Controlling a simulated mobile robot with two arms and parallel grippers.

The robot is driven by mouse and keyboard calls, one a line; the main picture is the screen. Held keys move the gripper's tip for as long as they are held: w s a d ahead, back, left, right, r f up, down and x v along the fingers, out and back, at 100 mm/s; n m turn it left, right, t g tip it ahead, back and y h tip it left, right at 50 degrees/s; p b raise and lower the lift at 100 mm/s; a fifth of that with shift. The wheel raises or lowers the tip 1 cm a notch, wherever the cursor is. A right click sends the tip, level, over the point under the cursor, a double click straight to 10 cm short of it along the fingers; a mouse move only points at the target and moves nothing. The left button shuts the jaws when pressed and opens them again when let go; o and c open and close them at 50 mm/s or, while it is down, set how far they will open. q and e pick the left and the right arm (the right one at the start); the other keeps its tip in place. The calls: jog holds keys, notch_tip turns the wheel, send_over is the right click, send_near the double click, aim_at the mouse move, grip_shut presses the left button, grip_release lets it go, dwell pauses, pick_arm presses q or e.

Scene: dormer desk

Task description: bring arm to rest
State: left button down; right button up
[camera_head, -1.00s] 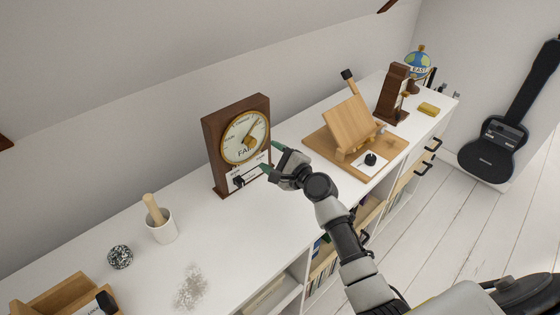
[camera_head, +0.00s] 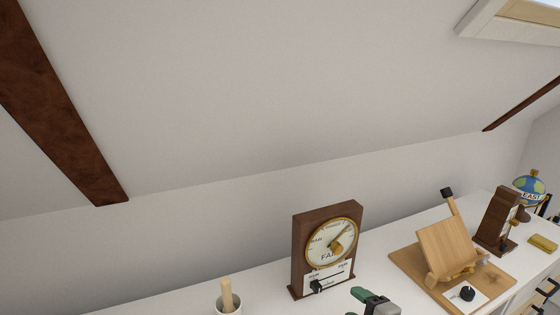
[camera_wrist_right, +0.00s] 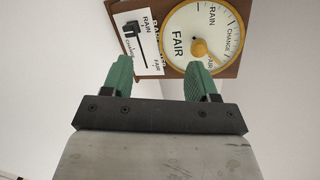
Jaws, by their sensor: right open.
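My right gripper (camera_wrist_right: 160,80) is open in the right wrist view, its two green fingers apart with nothing between them. Beyond the fingers stands a brown wooden barometer (camera_head: 299,248) with a round dial reading FAIR; it also shows in the right wrist view (camera_wrist_right: 243,45). Its lower panel has a slider with a dark knob (camera_head: 316,286), set toward the left in the head view. In the head view part of my right gripper (camera_head: 362,303) shows at the bottom edge, in front of the barometer and apart from it. My left gripper is not in view.
A mortar with a pestle (camera_head: 226,294) stands left of the barometer on the white desk top (camera_head: 395,235). To the right are a wooden stand (camera_head: 446,248), a dark wooden upright piece (camera_head: 497,222), a globe (camera_head: 528,185) and a yellow block (camera_head: 543,243). The sloped wall rises behind.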

jog(key=s+a+f+n+g+h, duration=0.1)
jog(key=s+a+f+n+g, duration=0.15)
jog(key=s+n, duration=0.35)
jog(key=s+a+f+n+g+h, duration=0.1)
jog(key=s+f+n+g, duration=0.35)
jog(key=s, duration=0.45)
jog(key=s+d+n+g+h, duration=0.2)
jog(key=s+n, duration=0.2)
jog(key=s, duration=0.3)
jog(key=s+d+n+g+h, duration=0.1)
jog(key=s+d+n+h, duration=0.2)
jog(key=s, duration=0.5)
notch_tip(320, 180, down, 26)
jog(key=a+g, duration=0.1)
jog(key=g, duration=0.1)
jog(key=s+d+f+n, duration=0.1)
jog(key=s+d+f, duration=0.1)
jog(key=s+f, duration=1.3)
jog(key=shift+s+d+f+g, duration=0.15)
jog(key=shift+s+d+g, duration=0.2)
jog(key=shift+s, duration=0.4)
